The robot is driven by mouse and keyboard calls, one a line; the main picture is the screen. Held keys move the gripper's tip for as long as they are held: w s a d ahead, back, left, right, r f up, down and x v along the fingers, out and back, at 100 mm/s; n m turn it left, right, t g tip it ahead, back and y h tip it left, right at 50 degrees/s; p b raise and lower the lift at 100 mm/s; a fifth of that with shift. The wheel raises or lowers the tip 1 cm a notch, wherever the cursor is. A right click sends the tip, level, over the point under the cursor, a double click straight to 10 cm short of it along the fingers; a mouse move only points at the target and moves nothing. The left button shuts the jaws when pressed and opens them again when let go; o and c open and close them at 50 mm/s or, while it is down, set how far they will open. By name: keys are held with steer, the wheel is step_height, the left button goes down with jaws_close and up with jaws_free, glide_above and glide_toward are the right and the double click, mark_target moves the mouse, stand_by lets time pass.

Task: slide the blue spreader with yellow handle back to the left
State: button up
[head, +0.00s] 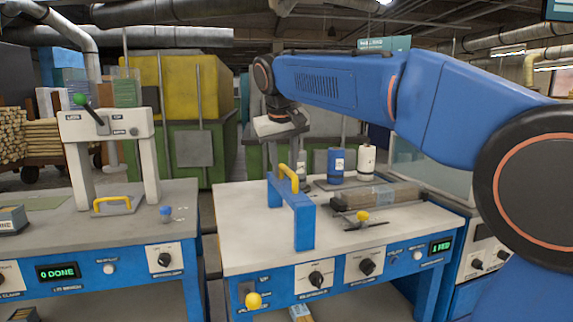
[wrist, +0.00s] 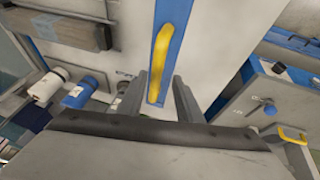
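The blue spreader (head: 303,222) is a blue bridge-shaped bar standing at the left part of the pale bench top, with a yellow handle (head: 289,178) along its top. In the wrist view the yellow handle (wrist: 162,55) runs lengthwise along the blue spreader (wrist: 182,28). My gripper (head: 284,158) points down just behind the handle in the head view. In the wrist view my gripper (wrist: 170,85) has its two fingers apart, with the handle's near end close to the left finger. I cannot tell whether they touch.
A wrapped wood bundle (head: 376,196) lies on the bench to the right. A blue canister (head: 335,166) and a white canister (head: 366,161) stand behind it. A grey bench (head: 60,238) with a pale press frame (head: 143,165) stands left, across a narrow gap.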

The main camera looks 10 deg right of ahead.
steer(key=shift+r, duration=0.1)
steer(key=v, duration=1.7)
steer(key=s+d+f, duration=0.5)
steer(key=s+f, duration=0.4)
steer(key=f, duration=0.6)
steer(key=s+d+f+m+y, duration=0.1)
steer(key=s+d+f, duration=0.4)
steer(key=s+f, duration=0.5)
steer(key=s+d+f, duration=0.5)
steer(key=s+f, duration=0.5)
steer(key=f, duration=0.9)
steer(key=shift+d+f+m+y, duration=0.3)
steer(key=shift+d+f, duration=0.1)
